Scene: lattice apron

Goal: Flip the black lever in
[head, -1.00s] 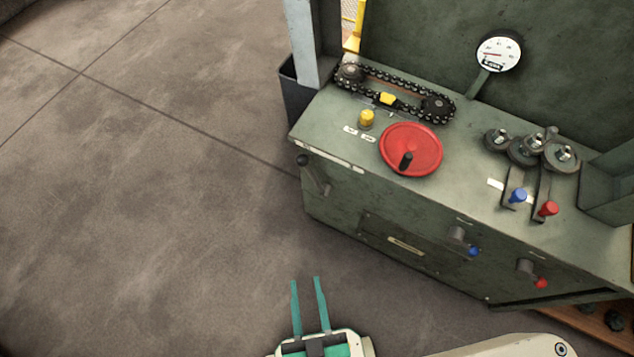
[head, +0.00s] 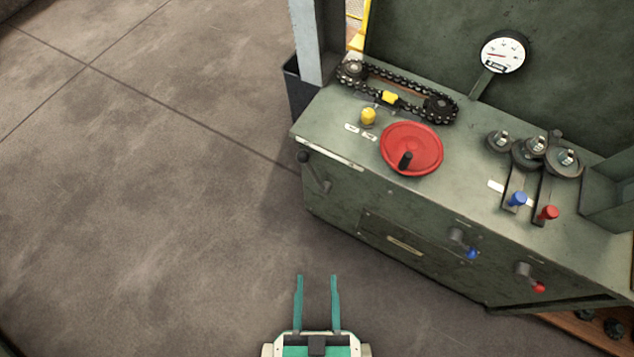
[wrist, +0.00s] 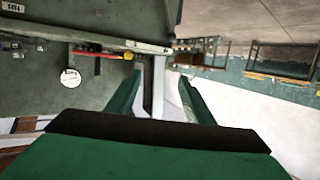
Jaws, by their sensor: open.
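The black lever (head: 314,172) is on the front face of the green cabinet, near its left end. Its black knob is up and to the left of its pivot, so the arm slants. My gripper (head: 317,278) is at the bottom middle of the head view, with its two teal fingers apart and nothing between them. It is apart from the lever, which is higher in the picture. In the wrist view my gripper (wrist: 160,82) also shows open fingers; I cannot make out the black lever there.
The cabinet top (head: 465,170) carries a red handwheel (head: 411,148), a chain drive (head: 398,92), a yellow knob (head: 368,116) and blue- and red-tipped levers. A blue lever (head: 465,244) and a red lever (head: 530,278) are on the front. The floor (head: 150,220) at left is clear.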

